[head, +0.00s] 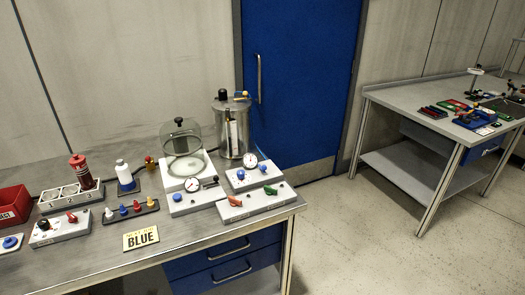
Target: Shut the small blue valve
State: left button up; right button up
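Several blue parts show on the grey workbench (190,237), and I cannot tell for sure which is the small blue valve. Two small blue knobs (240,173) sit on a grey box with a round gauge (250,160), behind a panel with a red and a green lever. Another blue knob (177,197) is on the base with a gauge, in front of the glass bell jar (182,144). A blue ring-shaped part (10,242) lies at the far left. The knobs are too small to tell open from shut. Neither gripper shows.
A yellow sign reading "BLUE" (141,238) is at the bench's front edge. A blue door (300,85) is behind; a second table (410,92) stands right across open floor.

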aim_at(264, 167)
jog(key=i+l+u, duration=0.1)
jog(key=i+l, duration=0.2)
jog(key=i+l+u, duration=0.1)
jog(key=i+l, duration=0.15)
jog(key=l, duration=0.15)
jog(key=i+l+u, duration=0.15)
jog(key=i+l, duration=0.15)
jog(key=l, duration=0.1)
